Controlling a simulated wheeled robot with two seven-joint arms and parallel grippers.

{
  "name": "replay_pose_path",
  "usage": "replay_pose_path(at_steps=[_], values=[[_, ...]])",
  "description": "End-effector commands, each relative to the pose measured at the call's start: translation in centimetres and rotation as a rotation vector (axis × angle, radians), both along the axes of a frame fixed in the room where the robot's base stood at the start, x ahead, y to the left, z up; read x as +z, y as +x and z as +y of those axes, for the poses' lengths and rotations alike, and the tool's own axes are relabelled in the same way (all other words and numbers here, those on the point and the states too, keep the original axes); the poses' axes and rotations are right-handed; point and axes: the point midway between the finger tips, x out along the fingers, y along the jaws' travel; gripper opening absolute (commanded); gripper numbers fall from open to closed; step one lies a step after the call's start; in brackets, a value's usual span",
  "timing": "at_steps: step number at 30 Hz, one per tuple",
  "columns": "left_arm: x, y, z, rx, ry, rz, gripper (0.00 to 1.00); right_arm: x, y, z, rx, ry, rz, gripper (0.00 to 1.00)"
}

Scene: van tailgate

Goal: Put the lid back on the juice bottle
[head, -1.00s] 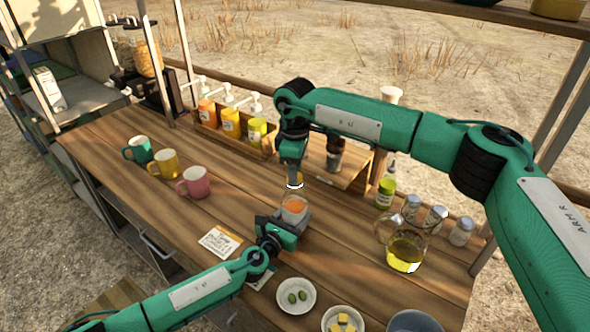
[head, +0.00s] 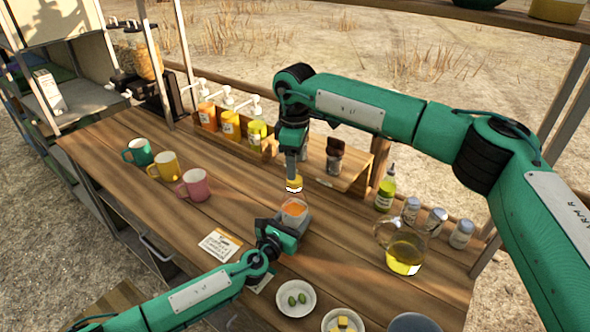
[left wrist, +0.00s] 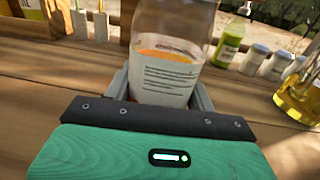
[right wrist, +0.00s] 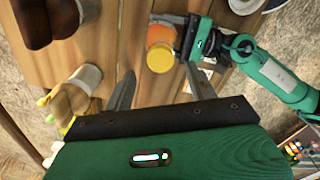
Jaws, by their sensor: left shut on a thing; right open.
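The juice bottle (head: 293,211) is clear, with orange juice and a white label. It stands upright on the wooden counter. My left gripper (head: 287,225) is shut around its body; the left wrist view shows the label between the fingers (left wrist: 163,92), the bottle's top cut off. The yellow lid (head: 295,183) sits on the bottle's mouth, and the right wrist view shows it from above (right wrist: 160,58). How tightly it sits I cannot tell. My right gripper (head: 292,172) points down just above the lid, its fingers (right wrist: 160,75) open on either side, holding nothing.
Three mugs (head: 164,165) stand to the left. A card (head: 220,245) lies left of the bottle. Small bowls (head: 296,297) are in front. A glass oil jug (head: 404,257), shakers (head: 435,221) and a green bottle (head: 386,190) stand right. A wooden rack of pump bottles (head: 231,124) is behind.

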Motion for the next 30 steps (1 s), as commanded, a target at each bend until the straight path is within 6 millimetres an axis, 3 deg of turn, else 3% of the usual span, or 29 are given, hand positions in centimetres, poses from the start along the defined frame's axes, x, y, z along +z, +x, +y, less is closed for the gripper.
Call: replay_pose_path(at_steps=[3, 16, 30], values=[[-0.10, -0.02, 0.00, 0.000, 0.001, 0.001, 0.00, 0.76, -0.02, 0.00, 0.000, 0.000, 0.001, 0.57], [-0.06, 0.00, 0.01, 0.000, 0.001, 0.001, 0.00, 0.82, -0.03, 0.02, 0.080, 0.000, 0.001, 0.53], [-0.04, 0.01, 0.03, 0.000, 0.001, 0.001, 0.00, 1.44, -0.04, 0.09, 0.781, -0.001, 0.000, 0.53]])
